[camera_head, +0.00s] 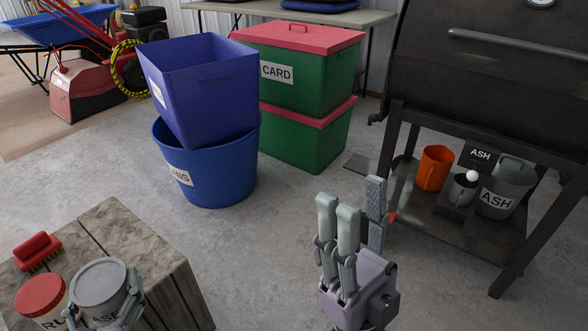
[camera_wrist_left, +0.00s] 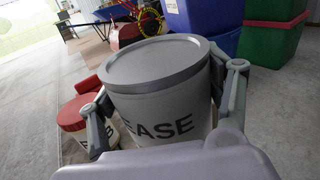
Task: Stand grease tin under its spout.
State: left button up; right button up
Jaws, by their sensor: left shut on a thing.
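The grease tin (camera_head: 98,284) is a light grey can with a flat grey lid and dark lettering. It is at the lower left in the head view, over the wooden block. In the left wrist view the tin (camera_wrist_left: 160,90) stands large in the middle, with "EASE" readable. My left gripper (camera_head: 103,302) is shut on the tin, its fingers on either side. I cannot tell whether the tin touches the block. My right gripper (camera_head: 350,215) is open and empty, fingers pointing up, over the floor.
A red-lidded tin (camera_head: 42,297) stands close beside the grease tin. A red brush (camera_head: 37,251) lies on the wooden block (camera_head: 125,232). Blue bins (camera_head: 205,170) and green boxes (camera_head: 310,145) stand behind. A grill (camera_head: 490,70) with a low shelf of containers is at right.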

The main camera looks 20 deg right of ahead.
aim_at(363, 164)
jog(key=i+z, duration=0.25)
jog(key=i, duration=0.3)
jog(key=i+z, duration=0.25)
jog(key=i, duration=0.3)
jog(key=l+z, duration=0.15)
jog(key=z, duration=0.3)
jog(key=i+z, duration=0.15)
jog(key=z, duration=0.25)
jog(key=i+l+z, duration=0.1)
jog(key=z, duration=0.35)
jog(key=i+l, duration=0.1)
jog(key=i, duration=0.05)
